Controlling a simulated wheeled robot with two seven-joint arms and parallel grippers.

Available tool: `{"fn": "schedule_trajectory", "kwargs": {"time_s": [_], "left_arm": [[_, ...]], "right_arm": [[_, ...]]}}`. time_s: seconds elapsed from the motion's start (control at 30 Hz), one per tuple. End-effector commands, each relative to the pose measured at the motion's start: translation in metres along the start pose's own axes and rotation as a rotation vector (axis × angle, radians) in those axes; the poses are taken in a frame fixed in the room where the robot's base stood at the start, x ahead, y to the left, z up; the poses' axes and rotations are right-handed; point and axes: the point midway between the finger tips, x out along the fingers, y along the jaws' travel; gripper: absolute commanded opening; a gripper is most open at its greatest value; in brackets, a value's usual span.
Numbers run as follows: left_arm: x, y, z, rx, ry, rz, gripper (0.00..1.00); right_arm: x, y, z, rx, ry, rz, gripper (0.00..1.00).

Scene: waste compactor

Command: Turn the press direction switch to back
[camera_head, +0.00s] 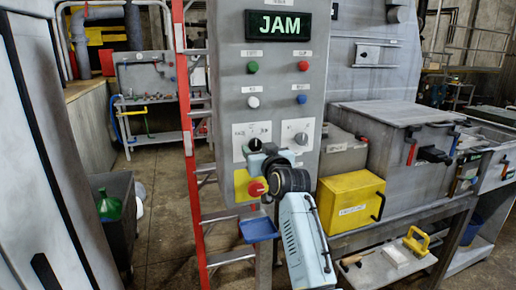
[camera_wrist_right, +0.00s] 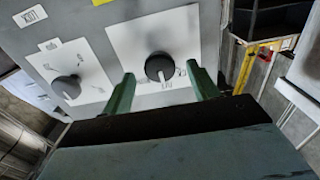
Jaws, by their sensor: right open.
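The grey control panel (camera_head: 272,85) has two rotary switches on white plates. The left one in the head view has a black knob (camera_head: 255,144) and small labels that look like BACK on its left; the gripper partly hides it. In the wrist view, where the lettering is upside down, this dark round knob (camera_wrist_right: 159,67) sits between the green fingers of my right gripper (camera_wrist_right: 161,72). The fingers are open, one on each side, with gaps visible. The right gripper (camera_head: 264,156) also shows in the head view. The left gripper is not in view.
The other rotary switch (camera_head: 300,138) is to the right and shows in the wrist view (camera_wrist_right: 66,87). A red button (camera_head: 256,188) on a yellow plate is just below the gripper. Coloured buttons and a JAM display (camera_head: 278,26) are above. A red ladder (camera_head: 185,120) stands left.

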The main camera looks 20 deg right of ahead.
Motion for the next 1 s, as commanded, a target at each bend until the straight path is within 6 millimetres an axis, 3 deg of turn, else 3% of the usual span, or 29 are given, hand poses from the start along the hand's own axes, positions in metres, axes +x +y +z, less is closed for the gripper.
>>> {"fn": "schedule_trajectory", "kwargs": {"time_s": [0.2,0.5,0.83,1.0], "left_arm": [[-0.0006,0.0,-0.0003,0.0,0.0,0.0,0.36],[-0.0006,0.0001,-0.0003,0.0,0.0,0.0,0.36],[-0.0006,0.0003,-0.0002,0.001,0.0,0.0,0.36],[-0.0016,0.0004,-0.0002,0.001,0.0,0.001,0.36]], "right_arm": [[0.0115,0.0004,0.0001,0.0,0.0,0.0,0.59],[0.0125,0.0004,0.0,0.0,0.0,0.001,0.59],[0.0123,0.0003,0.0002,0.0,0.0,0.001,0.16],[0.0123,0.0003,0.0001,-0.008,-0.001,0.001,0.15]]}}
